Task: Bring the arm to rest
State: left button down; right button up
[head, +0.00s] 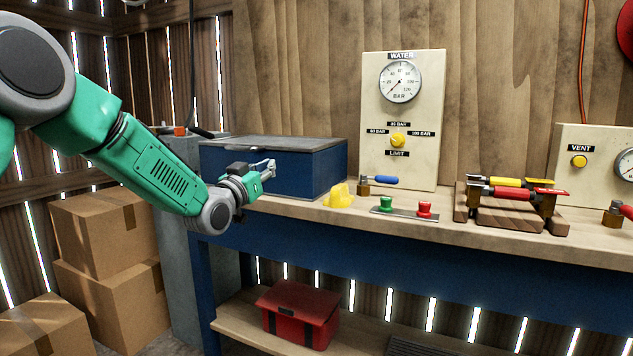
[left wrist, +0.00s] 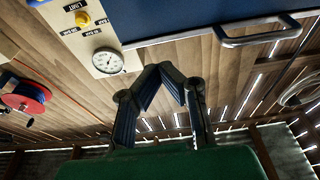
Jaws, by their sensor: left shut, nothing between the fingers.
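My left arm, green and grey, reaches in from the left in the head view. My left gripper (head: 266,169) is shut and empty in front of the blue box (head: 310,177) with a grey lid on the workbench. In the left wrist view my left gripper (left wrist: 170,68) shows its dark fingers drawn together at the tips with nothing between them. The blue box's face (left wrist: 180,18) and its metal handle (left wrist: 258,39) lie beyond the fingers there. My right gripper is not in view.
The workbench (head: 440,211) holds a yellow object (head: 339,196), a blue-handled valve (head: 380,180), green and red buttons (head: 403,209) and a wooden rack (head: 495,212). A water gauge panel (head: 373,120) stands behind. Cardboard boxes (head: 105,228) stand left; a red toolbox (head: 298,312) sits below.

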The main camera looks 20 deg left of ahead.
pick_arm(q)
jog(key=s+d+f+g, duration=0.2)
jog(key=s+f, duration=0.1)
jog(key=f, duration=0.6)
jog(key=s+d+f+g, duration=0.2)
jog(key=s+d+f, duration=0.1)
jog(key=f, duration=0.6)
jog(key=s+d+f+g, duration=0.2)
jog(key=f+g, duration=0.1)
jog(key=f, duration=0.6)
jog(key=s+d+f+g, duration=0.2)
jog(key=s+f+g, duration=0.4)
jog(key=s+f, duration=1.2)
jog(key=s+f+g+y, duration=0.1)
jog(key=s+f+g, duration=0.25)
jog(key=s, duration=1.05)
jog(key=s+f+g+y, duration=0.1)
jog(key=s+f+g, duration=0.25)
jog(key=s, duration=0.95)
notch_tip(320, 180, up, 14)
jog(key=w+p, duration=0.1)
jog(key=p, duration=1.2)
jog(key=shift+a, duration=0.1)
